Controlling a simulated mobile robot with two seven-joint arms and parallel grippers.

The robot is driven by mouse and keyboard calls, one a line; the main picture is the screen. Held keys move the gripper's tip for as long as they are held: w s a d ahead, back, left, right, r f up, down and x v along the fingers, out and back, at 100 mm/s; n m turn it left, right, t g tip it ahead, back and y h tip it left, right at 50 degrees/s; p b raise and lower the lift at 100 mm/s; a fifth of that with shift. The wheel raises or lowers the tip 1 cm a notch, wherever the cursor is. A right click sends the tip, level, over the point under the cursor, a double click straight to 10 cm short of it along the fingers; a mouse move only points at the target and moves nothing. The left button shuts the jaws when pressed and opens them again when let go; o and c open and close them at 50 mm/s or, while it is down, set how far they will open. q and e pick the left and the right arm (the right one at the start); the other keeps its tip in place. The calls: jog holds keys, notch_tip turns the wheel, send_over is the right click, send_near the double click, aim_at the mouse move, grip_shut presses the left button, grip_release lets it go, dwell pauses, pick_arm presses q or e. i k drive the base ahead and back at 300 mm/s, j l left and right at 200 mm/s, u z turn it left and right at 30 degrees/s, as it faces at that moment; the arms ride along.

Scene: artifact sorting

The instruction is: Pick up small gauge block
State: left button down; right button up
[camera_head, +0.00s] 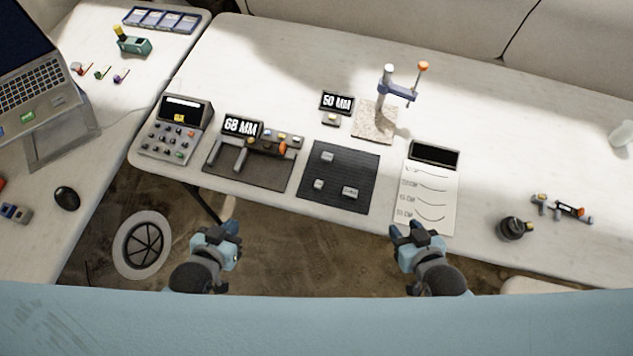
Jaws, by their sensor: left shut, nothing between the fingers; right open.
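Several small metal gauge blocks lie on a dark mat (357,170) near the table's front edge. The smallest-looking gauge block (318,184) is at the mat's left. A wider block (350,192) lies at the front right of the mat, and another block (327,157) lies towards the back. My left gripper (231,232) is shut and empty, in front of the table edge and left of the mat. My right gripper (408,230) is open and empty, in front of the table edge and right of the mat. Both are apart from the blocks.
A "68 MM" display (241,127) and a tool tray (225,172) stand left of the mat. A "50 MM" display (337,101) and a gauge stand (397,91) are behind it. A paper sheet (427,198) lies to the right.

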aim_at(318, 185)
jog(key=k+j+u, duration=0.35)
jog(key=j, duration=0.3)
jog(key=k+j+u, duration=0.2)
jog(key=j, duration=0.15)
jog(key=i, duration=0.05)
